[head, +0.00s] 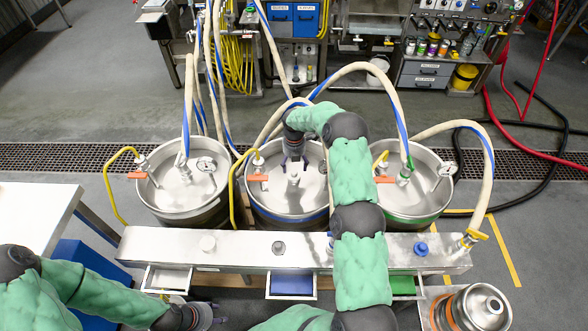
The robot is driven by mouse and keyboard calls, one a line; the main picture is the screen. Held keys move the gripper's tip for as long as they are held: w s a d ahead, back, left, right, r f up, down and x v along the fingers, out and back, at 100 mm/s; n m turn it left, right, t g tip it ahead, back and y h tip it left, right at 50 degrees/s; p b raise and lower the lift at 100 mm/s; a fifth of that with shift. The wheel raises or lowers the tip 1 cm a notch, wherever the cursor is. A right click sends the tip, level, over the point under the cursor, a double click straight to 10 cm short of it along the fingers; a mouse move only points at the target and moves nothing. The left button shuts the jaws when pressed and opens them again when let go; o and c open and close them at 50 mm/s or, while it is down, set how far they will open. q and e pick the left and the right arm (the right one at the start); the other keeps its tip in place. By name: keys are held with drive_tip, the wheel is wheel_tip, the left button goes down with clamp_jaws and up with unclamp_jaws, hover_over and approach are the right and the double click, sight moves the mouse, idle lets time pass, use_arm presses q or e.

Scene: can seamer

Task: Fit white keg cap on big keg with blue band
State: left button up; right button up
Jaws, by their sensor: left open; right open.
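The big keg with the blue band (290,217) stands in the middle of three steel kegs. My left gripper (206,317) is open and empty at the bottom edge, in front of the ledge.
A grey cap (279,247) and a blue cap (421,248) sit on the ledge; my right arm hides part of it. A left keg (188,217) and a green-banded right keg (412,222) flank the middle one. Hoses arch over them. A smaller keg (478,312) stands lower right.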

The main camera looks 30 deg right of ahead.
sight(294, 172)
wheel_tip(294, 172, up, 7)
drive_tip(key=p, duration=0.1)
drive_tip(key=shift+f, duration=0.15)
idle(0.5)
